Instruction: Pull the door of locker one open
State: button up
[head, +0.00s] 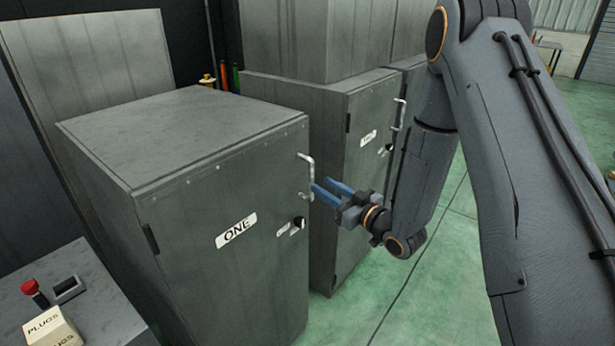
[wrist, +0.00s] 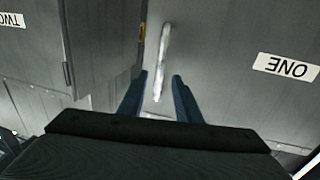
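Locker one (head: 215,265) is a grey metal cabinet with a white ONE label (head: 236,231). Its door looks closed. A pale vertical bar handle (head: 309,176) is at the door's right edge, above a dark knob (head: 299,222). My gripper (head: 322,192) has blue fingers and reaches toward the handle from the right. In the wrist view the fingers (wrist: 157,95) are apart, and the handle (wrist: 163,50) shows between and beyond their tips. The ONE label (wrist: 286,66) appears upside down there. I cannot tell whether a finger touches the handle.
Locker two (head: 365,170) stands just behind and right of locker one, with its own handle (head: 399,114). A grey console with a red button (head: 30,287) and a PLUGS box (head: 52,329) is at the lower left. Green floor (head: 430,285) is free on the right.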

aim_at(311, 196)
jog(key=p+x, duration=0.2)
jog(key=x, duration=0.4)
jog(key=shift+w+a, duration=0.15)
jog(key=shift+w, duration=0.1)
